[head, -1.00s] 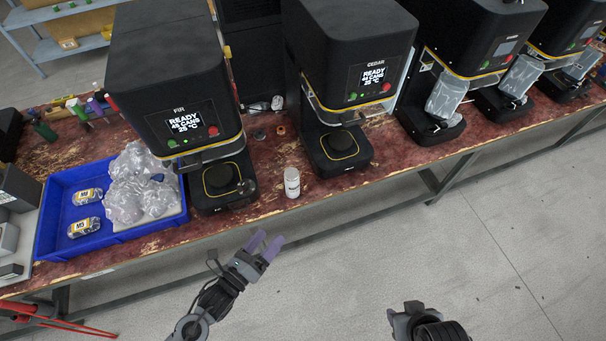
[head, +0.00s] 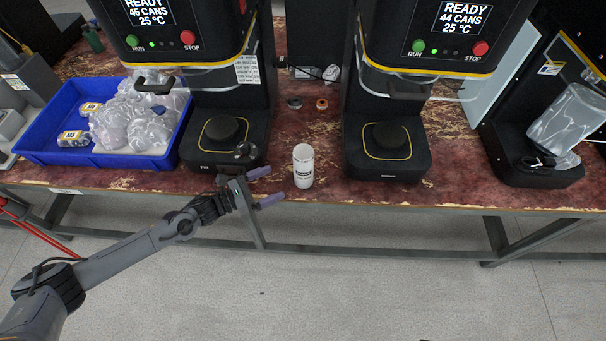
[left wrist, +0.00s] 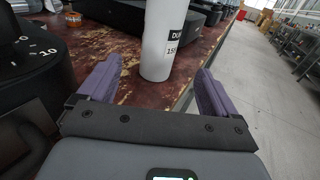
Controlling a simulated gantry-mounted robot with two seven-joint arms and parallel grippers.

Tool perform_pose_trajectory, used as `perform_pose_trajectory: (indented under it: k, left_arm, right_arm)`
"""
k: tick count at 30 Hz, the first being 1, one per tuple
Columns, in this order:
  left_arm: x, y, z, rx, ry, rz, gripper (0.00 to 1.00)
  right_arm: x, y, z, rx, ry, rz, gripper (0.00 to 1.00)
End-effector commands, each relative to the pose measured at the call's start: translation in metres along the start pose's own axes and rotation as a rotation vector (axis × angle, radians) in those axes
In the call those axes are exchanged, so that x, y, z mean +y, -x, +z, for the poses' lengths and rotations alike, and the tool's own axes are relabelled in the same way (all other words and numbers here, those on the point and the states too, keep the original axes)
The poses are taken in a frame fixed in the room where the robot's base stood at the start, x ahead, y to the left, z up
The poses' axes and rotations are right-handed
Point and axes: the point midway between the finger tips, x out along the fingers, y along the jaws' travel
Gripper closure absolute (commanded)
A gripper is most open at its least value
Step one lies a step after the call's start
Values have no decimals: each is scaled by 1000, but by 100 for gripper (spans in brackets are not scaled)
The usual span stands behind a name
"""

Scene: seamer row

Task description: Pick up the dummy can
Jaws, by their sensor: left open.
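The dummy can (head: 303,166) is a white cylinder with a dark label. It stands upright on the worn red bench top near the front edge, between two black seamers. My left gripper (head: 268,187) is open, its purple fingers pointing right toward the can, just left of it. In the left wrist view the can (left wrist: 163,40) stands ahead, between the lines of the two open fingers (left wrist: 160,92); its top is cut off by the frame. The fingers do not appear to touch it. My right gripper is not in view.
Two seamers, the left (head: 222,130) and the right (head: 388,137), flank the can. A blue tray (head: 104,160) with bagged items is at left. Small round parts (head: 321,104) lie behind the can. A third machine (head: 532,165) holds a plastic-wrapped piece. The bench front edge is close.

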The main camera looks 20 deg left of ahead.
Motion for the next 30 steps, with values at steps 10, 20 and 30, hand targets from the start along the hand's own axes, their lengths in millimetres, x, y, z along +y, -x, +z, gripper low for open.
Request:
perform_pose_trajectory:
  k: [10, 20, 30]
  left_arm:
    - [1, -45, 1, -9, -2, 0, 8]
    - [1, -66, 2, -9, -1, -1, 8]
    - [2, -105, 3, -8, -2, -1, 8]
  right_arm:
    - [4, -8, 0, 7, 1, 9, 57]
    - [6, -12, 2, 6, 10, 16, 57]
    - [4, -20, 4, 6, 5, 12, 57]
